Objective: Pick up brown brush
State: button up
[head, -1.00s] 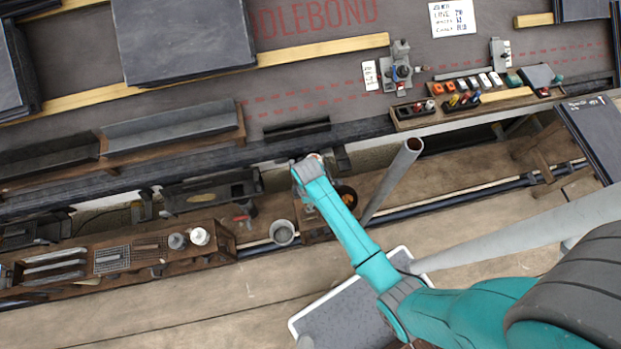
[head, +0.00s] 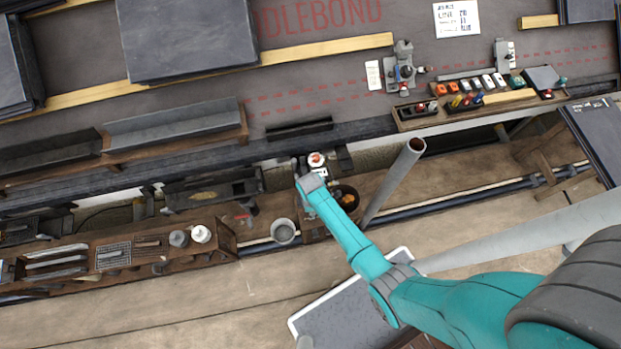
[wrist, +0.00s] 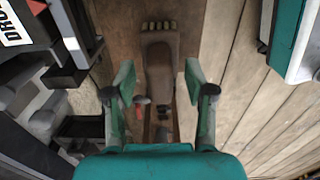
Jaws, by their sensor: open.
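A brown brush-like thing (wrist: 160,62) with a row of tufts at its far end lies in the upper middle of the wrist view; I take it for the brown brush. My gripper (wrist: 156,84) is open, with one teal finger on each side of the brush's narrower lower part. No contact with the fingers shows, and I cannot tell the height gap. In the head view my arm reaches down to the wooden ledge below the roof edge; its fingers and the brush cannot be made out there.
Dark equipment with a white label (wrist: 12,25) stands left in the wrist view, and a teal and white box (wrist: 297,40) right. In the head view a grey bucket (head: 284,231), a dark bowl (head: 346,208) and a grey upright pole (head: 395,178) stand near my arm.

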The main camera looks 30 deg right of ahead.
grip_shut()
dwell(0.4)
notch_tip(320, 180, up, 10)
dwell(0.6)
jog(key=c, duration=1)
grip_release()
grip_shut()
